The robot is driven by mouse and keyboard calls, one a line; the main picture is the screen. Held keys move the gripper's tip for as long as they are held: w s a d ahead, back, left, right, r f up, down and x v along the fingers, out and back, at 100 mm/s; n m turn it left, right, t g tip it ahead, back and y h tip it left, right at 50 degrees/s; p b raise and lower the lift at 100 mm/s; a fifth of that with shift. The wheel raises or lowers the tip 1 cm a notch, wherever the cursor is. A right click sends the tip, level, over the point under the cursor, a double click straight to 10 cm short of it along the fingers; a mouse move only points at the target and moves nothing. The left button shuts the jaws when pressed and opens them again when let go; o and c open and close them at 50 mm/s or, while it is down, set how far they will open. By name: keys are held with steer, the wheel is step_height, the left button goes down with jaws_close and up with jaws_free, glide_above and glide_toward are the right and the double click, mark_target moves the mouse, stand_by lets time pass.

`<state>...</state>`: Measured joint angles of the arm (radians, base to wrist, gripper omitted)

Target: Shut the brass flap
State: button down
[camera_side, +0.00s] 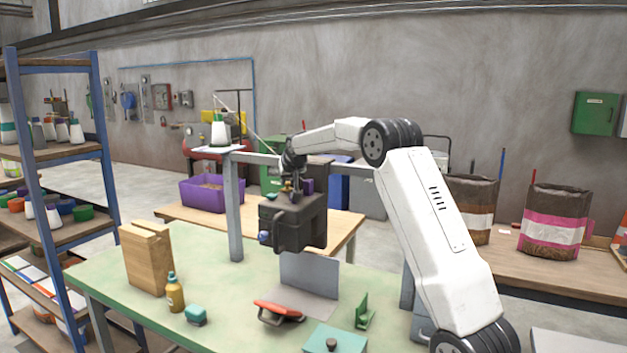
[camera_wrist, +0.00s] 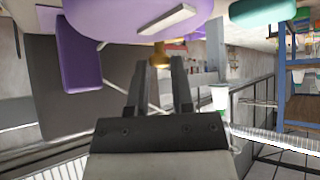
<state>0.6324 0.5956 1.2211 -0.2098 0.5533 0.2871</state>
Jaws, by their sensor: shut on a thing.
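The pellet bagger is a dark grey box-shaped machine (camera_side: 302,222) held above the green bench in the side view. My gripper (camera_side: 289,182) points down at its top left part. A small brass-coloured piece (camera_side: 287,189) shows at the fingertips there. In the wrist view, the brass piece (camera_wrist: 160,54) sits at the tips of my two dark fingers (camera_wrist: 158,66), and my gripper is shut on it. A large purple surface (camera_wrist: 130,12) lies just beyond it. The rest of the brass flap is hidden or too small to make out, so its angle is unclear.
A grey post (camera_side: 234,205) stands left of the machine. A purple bin (camera_side: 205,194) is behind.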

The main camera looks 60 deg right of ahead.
steer(key=shift+a+f+h, duration=0.15)
steer(key=shift+f+h, duration=0.1)
steer(key=shift+h, duration=0.35)
stand_by(0.3)
steer(key=c, duration=0.5)
jaws_free()
steer(key=shift+a, duration=0.1)
steer(key=shift+v, duration=3.9)
steer(key=shift+s, duration=0.1)
